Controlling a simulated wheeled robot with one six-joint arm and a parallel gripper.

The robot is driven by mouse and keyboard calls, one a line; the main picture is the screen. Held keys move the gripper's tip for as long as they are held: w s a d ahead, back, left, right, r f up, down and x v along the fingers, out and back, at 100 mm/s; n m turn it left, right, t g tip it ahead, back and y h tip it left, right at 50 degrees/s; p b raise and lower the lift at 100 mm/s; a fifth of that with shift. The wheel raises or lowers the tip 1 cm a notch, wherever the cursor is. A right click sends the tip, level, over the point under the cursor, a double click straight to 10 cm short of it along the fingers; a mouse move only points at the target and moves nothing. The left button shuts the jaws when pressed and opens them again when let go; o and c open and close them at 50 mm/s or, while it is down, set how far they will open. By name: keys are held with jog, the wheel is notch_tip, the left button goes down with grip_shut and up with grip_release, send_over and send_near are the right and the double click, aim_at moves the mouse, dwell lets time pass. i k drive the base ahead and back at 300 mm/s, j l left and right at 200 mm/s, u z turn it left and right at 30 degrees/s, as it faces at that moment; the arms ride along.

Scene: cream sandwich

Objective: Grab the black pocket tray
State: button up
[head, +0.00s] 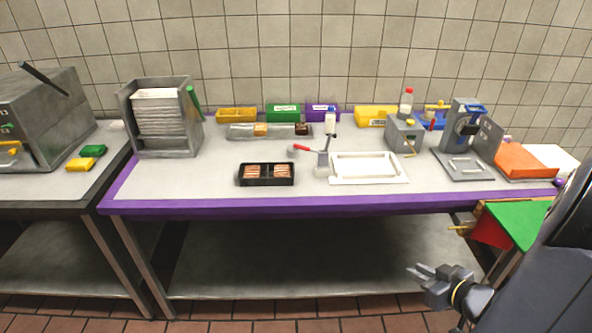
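The black pocket tray (266,183) lies flat near the front edge of the steel worktable, left of the middle. It has two pockets, each with a brown-and-pale striped piece (252,171) in it. My gripper (412,271) is at the lower right, in front of the table and below its top, well apart from the tray. Its fingers point left, and a small gap shows between them. Nothing is seen in it.
A steel rack (160,153) stands at the left. The worktop (195,184) left of the black tray is clear. A purple edge (300,207) runs along the front.

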aim_at(266, 179)
jog(key=i+j+z, duration=0.1)
jog(key=j, duration=0.2)
jog(key=i+j+z, duration=0.25)
jog(key=j, duration=0.4)
jog(key=i+j+z, duration=0.25)
jog(key=j, duration=0.5)
jog(key=i+j+z, duration=0.15)
jog(key=j, duration=0.2)
jog(key=i+j, duration=0.1)
jog(key=j, duration=0.25)
jog(key=i+j, duration=0.1)
jog(key=j, duration=0.3)
jog(key=i+j, duration=0.1)
jog(key=j, duration=0.25)
